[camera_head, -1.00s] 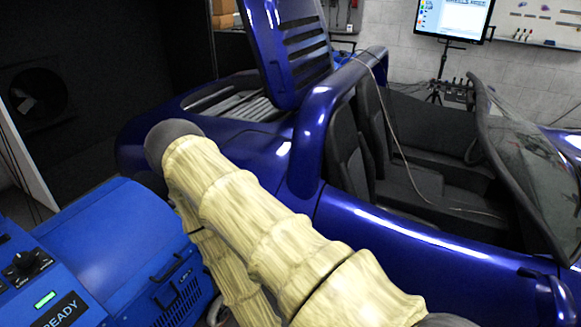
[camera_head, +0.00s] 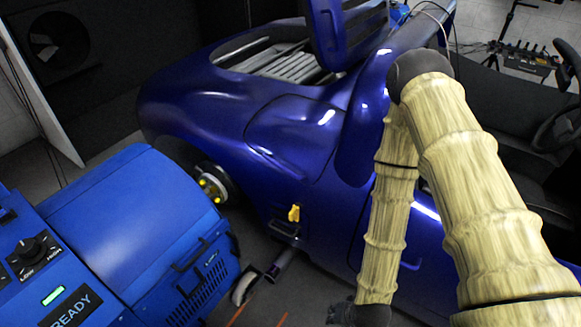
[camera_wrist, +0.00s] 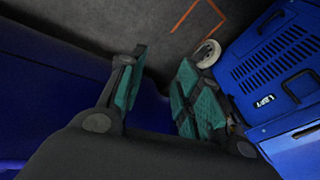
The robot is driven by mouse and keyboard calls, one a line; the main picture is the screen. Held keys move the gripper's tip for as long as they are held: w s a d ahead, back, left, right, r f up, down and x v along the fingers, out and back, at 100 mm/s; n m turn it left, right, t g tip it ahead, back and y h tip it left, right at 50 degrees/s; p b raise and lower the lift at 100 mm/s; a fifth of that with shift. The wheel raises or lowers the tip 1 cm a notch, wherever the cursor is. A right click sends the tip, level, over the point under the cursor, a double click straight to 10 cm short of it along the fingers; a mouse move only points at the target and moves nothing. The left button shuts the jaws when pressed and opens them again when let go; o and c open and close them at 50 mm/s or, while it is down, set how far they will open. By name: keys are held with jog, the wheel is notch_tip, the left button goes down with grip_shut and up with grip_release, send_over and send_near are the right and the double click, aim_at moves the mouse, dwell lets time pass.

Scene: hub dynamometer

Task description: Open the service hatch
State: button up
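A yellow handle-like piece (camera_head: 293,213) sits on the lower side of the blue car (camera_head: 255,140), behind the door. A small dark fitting (camera_head: 284,230) lies just below it. I cannot tell for sure which panel is the service hatch. My gripper (camera_wrist: 163,68) is open and empty in the wrist view, its teal-padded fingers apart over the grey floor. In the head view only its dark part shows at the bottom edge, below and right of the yellow piece and apart from it. The yellow piece does not show in the wrist view.
A blue machine (camera_head: 130,220) with a READY panel stands at left; its vented side (camera_wrist: 275,65) shows in the wrist view. A wheel hub (camera_head: 212,184) sits between it and the car.

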jog(key=w+a+m+t+b, duration=0.2)
jog(key=w+a, duration=0.2)
jog(key=w, duration=0.3)
jog(key=m+t+b, duration=1)
jog(key=m+t, duration=0.3)
jog(key=m, duration=0.2)
send_near(279, 165)
jog(key=shift+y, duration=0.3)
jog(key=w, duration=0.7)
jog(key=w+a, duration=0.1)
jog(key=w, duration=0.2)
jog(key=shift+w, duration=0.4)
jog(key=shift+f, duration=0.1)
grip_shut()
